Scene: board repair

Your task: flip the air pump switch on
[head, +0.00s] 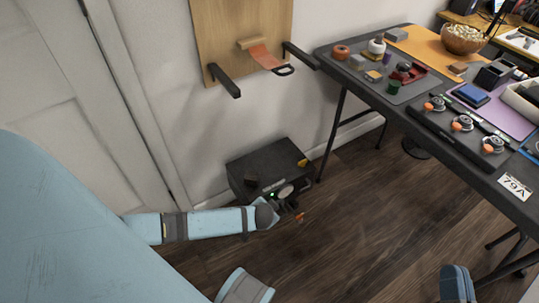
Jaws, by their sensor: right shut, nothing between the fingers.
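The air pump appears to be the black box (268,165) on the floor against the wall. A small green light (272,194) glows on its front face, and a small yellow piece (303,162) shows at its right top edge. My left gripper is not in view.
A folding table (400,98) with tools, mats and parts stands right of the pump; its thin leg (333,135) is close by. A wooden board (240,40) with black brackets hangs above. A door (60,90) is at left. The wooden floor (370,220) in front is clear.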

